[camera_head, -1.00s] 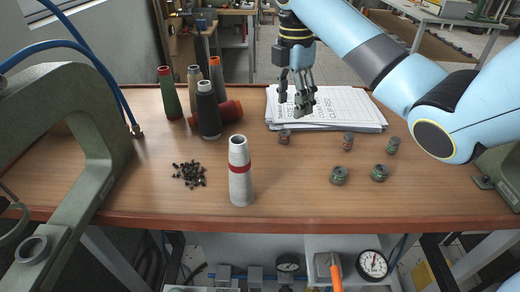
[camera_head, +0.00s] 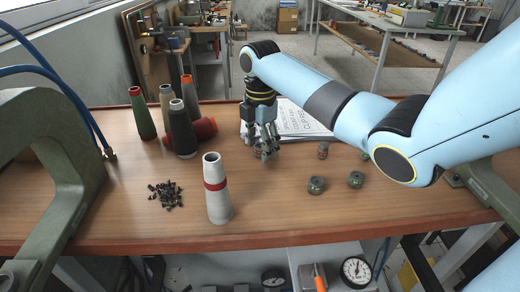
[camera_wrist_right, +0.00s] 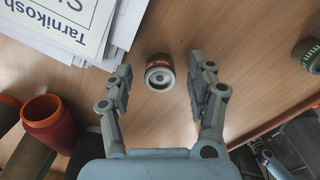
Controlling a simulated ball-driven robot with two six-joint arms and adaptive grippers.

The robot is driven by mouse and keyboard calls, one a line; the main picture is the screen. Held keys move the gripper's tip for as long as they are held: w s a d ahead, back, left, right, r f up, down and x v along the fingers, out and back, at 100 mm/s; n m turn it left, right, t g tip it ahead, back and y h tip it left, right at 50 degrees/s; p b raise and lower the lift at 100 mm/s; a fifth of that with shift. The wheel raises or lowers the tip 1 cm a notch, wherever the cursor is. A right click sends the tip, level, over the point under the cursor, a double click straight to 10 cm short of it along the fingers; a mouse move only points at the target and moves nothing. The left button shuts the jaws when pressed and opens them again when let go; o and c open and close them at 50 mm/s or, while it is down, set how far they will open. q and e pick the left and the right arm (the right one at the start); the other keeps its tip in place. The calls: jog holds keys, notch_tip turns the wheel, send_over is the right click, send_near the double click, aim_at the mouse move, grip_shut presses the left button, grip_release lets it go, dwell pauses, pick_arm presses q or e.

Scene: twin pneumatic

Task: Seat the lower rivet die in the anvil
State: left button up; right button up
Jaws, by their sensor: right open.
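My right gripper (camera_head: 266,153) is open and low over the table, beside the paper stack. In the right wrist view its two fingers (camera_wrist_right: 165,85) stand on either side of a small round die (camera_wrist_right: 160,72) with a reddish-brown band and a grey hollow face. The die lies just beyond the fingertips, apart from them. In the head view the gripper mostly hides this die. Another brown-banded die (camera_head: 323,150) and green dies (camera_head: 316,185) (camera_head: 356,180) stand to the right. The green press frame (camera_head: 60,160) is at the left, its lower anvil part cut off at the bottom corner. My left gripper is out of view.
A white cone with a red band (camera_head: 217,190) stands near the front edge, beside loose black rivets (camera_head: 165,194). Thread cones (camera_head: 182,130) stand behind, and a red cone (camera_head: 203,128) lies near my gripper. Papers (camera_head: 300,122) lie behind it. The front middle is clear.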

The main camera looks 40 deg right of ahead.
grip_shut()
dwell(0.3)
jog(key=shift+r, duration=0.1)
